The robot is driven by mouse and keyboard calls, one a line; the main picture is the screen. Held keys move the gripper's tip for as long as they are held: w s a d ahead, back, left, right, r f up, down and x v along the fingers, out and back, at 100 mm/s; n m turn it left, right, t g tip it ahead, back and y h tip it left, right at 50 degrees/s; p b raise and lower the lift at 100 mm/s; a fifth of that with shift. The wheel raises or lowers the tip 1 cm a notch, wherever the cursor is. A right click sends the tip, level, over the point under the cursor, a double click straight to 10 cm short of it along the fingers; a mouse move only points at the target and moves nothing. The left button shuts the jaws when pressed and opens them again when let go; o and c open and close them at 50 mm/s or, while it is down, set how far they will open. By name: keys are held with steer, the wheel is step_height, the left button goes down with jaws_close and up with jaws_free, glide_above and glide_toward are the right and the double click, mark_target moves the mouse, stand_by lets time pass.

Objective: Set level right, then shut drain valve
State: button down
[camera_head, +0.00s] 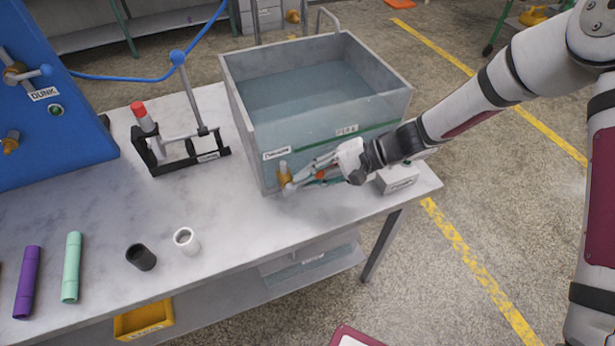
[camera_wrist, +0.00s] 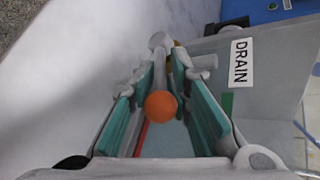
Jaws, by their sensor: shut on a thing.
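The grey-walled tank (camera_head: 238,95) of bluish water stands on the bench, with a green line (camera_head: 375,132) across its front. I cannot tell exactly how the water stands against that line. The brass drain valve (camera_head: 284,174) sits low at the tank's front left corner, under a small label. The DRAIN label (camera_wrist: 240,62) is readable in the wrist view. My gripper (camera_head: 312,170) reaches in from the right at the valve. Its teal fingers (camera_wrist: 166,75) are shut on the valve lever, whose orange knob (camera_wrist: 161,105) shows between them. The valve's body is partly hidden.
A small grey labelled box (camera_head: 397,179) stands under my wrist at the bench's right end. A black stand with a blue-knobbed lever (camera_head: 195,100) is left of the tank. The bench middle is clear.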

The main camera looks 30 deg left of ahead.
steer(key=shift+w+d, duration=0.15)
steer(key=shift+w, duration=0.05)
steer(key=c, duration=1.7)
jaws_free()
steer(key=shift+s+r, duration=0.1)
steer(key=shift+d, duration=0.1)
steer(key=v, duration=1.2)
